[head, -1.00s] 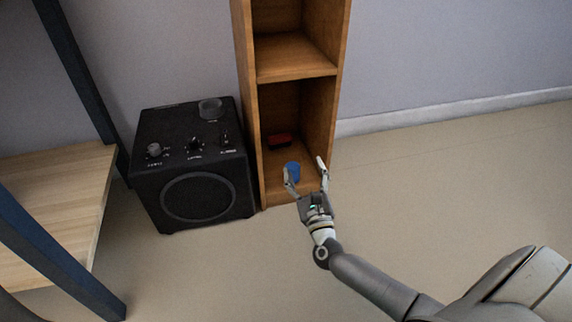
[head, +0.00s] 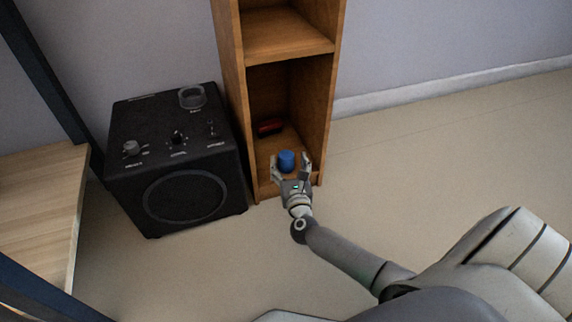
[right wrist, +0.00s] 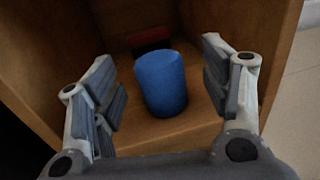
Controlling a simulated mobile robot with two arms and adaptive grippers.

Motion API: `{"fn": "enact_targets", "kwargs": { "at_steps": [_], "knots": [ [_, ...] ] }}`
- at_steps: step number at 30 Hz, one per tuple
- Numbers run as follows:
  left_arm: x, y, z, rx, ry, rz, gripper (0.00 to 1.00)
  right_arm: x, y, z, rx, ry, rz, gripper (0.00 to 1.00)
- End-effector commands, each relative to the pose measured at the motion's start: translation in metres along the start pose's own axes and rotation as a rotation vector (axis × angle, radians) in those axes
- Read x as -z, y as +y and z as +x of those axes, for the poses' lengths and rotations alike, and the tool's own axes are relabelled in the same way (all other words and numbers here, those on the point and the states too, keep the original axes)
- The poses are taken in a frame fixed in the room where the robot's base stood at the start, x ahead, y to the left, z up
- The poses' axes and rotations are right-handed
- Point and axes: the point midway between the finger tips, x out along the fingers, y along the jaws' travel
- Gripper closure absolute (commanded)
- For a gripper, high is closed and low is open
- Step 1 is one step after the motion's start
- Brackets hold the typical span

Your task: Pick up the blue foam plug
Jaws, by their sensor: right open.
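The blue foam plug (head: 287,160) stands upright on the bottom board of the narrow wooden shelf. My right gripper (head: 290,165) is open at the front of this compartment, with a finger to either side of the plug. In the right wrist view the plug (right wrist: 161,83) shows between the open fingers (right wrist: 160,90), with a gap to each side, so it is not gripped. My left gripper is not in view.
A dark red object (head: 269,127) lies behind the plug in the same compartment. The wooden shelf's (head: 328,95) side walls flank the gripper closely. A black speaker box (head: 140,185) with knobs stands left of the shelf. Floor to the right is clear.

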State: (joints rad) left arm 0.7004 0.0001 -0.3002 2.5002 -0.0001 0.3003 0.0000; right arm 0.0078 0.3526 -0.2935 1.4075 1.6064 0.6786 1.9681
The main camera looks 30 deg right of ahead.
Motion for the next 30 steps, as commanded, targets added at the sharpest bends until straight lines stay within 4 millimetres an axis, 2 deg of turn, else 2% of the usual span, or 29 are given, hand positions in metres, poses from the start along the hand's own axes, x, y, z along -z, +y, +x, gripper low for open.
{"fn": "enact_targets", "kwargs": {
  "at_steps": [1,6,16,24,30],
  "knots": [
    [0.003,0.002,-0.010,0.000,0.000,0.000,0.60,0.002,0.002,0.009,-0.001,-0.005,0.002,0.30],
    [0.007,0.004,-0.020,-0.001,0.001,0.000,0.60,0.000,0.003,0.029,0.000,-0.003,-0.002,0.30],
    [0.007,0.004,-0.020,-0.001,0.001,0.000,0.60,-0.002,0.003,0.036,-0.001,-0.001,-0.001,0.30],
    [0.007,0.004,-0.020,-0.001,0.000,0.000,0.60,-0.002,0.003,0.036,0.000,-0.001,0.000,0.64],
    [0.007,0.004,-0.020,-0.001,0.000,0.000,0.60,-0.002,0.003,0.035,0.000,-0.001,0.000,0.66]
  ]
}}
